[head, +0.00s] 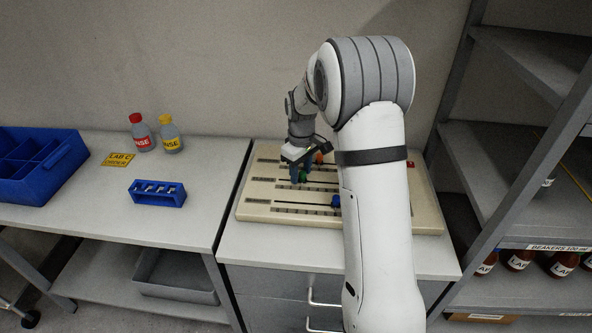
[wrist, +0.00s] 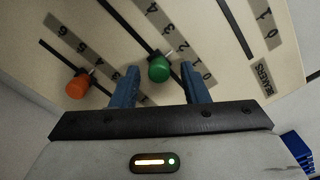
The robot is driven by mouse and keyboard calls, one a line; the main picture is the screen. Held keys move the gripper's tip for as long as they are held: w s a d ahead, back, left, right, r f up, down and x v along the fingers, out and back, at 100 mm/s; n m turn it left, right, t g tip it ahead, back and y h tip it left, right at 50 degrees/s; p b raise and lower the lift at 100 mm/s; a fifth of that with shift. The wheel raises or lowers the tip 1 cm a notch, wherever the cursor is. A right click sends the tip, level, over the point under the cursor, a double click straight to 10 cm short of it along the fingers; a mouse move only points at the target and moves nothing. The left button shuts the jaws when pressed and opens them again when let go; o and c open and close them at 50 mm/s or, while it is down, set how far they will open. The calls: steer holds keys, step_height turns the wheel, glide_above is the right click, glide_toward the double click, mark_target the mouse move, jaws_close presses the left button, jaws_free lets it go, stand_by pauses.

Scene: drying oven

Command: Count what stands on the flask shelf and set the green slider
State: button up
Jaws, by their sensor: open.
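The green slider (wrist: 159,68) has a round knob in a dark slot on the beige panel (head: 270,215). In the wrist view it sits between and just beyond the tips of my gripper (wrist: 160,80), which is open; I cannot tell whether they touch. Its pointer is near the low numbers, around 1 or 2. An orange slider (wrist: 77,86) is to its left. In the head view my gripper (head: 299,174) is low over the panel. No shelf can be read as the flask shelf; one label reads beakers (head: 558,248).
A blue slider (head: 335,201) is at the panel's front. Metal shelving (head: 480,150) at right holds brown bottles (head: 519,260) and a partly hidden vessel (head: 548,182). Left bench: blue tray (head: 62,178), blue rack (head: 157,199), two bottles (head: 171,137), yellow sign (head: 118,159).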

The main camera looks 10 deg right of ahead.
mark_target(301, 173)
step_height(301, 173, up, 7)
steer(key=shift+r, duration=0.4)
stand_by(0.4)
steer(key=shift+s+r, duration=0.15)
steer(key=shift+s, duration=0.05)
steer(key=s+r+m+t, duration=0.1)
steer(key=s+r+m, duration=0.35)
steer(key=s, duration=0.85)
steer(key=s+a+m+t, duration=0.1)
steer(key=s+m, duration=0.1)
steer(key=s, duration=1.5)
steer(key=shift+a+f+m+t, duration=0.15)
steer(key=shift+f+m+t, duration=0.15)
steer(key=shift+f+m, duration=0.05)
